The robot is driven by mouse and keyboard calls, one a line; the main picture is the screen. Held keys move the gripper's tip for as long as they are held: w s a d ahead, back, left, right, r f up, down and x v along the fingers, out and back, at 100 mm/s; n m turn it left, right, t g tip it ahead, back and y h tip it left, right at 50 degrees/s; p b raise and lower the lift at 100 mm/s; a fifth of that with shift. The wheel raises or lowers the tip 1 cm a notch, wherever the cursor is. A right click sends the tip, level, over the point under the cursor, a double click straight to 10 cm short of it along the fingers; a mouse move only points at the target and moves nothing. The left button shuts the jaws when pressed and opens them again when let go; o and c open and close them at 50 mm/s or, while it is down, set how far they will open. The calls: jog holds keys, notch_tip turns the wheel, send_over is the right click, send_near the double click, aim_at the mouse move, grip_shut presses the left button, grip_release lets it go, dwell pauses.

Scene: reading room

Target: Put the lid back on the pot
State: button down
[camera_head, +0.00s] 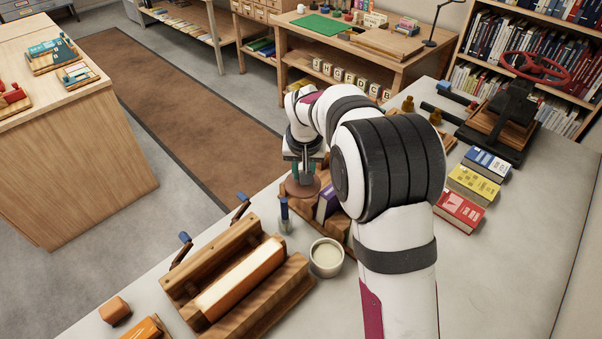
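The pot (326,258) is a small round white tub with a pale cream filling. It stands upright and uncovered on the worktop. A brown round disc, which looks like the lid (302,188), is directly below my gripper (304,174). My gripper points down, with its fingers close together at the middle of the disc, and appears shut on it. The lid is up and to the left of the pot in the picture, apart from it, in front of a wooden rack. Its height above the worktop is hard to tell.
The wooden rack (289,208) holds a purple book (327,204). A wooden book press (240,276) lies further left. Several books (473,184) lie at the right. The worktop (470,275) is bare at lower right.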

jog(key=s+d+r+m+g+h, duration=0.1)
jog(key=s+d+r+m, duration=0.1)
jog(key=s+m, duration=0.3)
jog(key=s+d+r+m+h, duration=0.1)
jog(key=s+d+r+m, duration=0.2)
jog(key=s, duration=0.5)
jog(key=shift+s+f, duration=0.2)
jog(key=shift+f, duration=2.2)
jog(key=shift+f, duration=0.15)
jog(key=shift+f, duration=0.35)
jog(key=shift+f, duration=0.1)
jog(key=shift+f, duration=1.4)
jog(key=shift+f, duration=0.1)
jog(key=shift+f, duration=1.15)
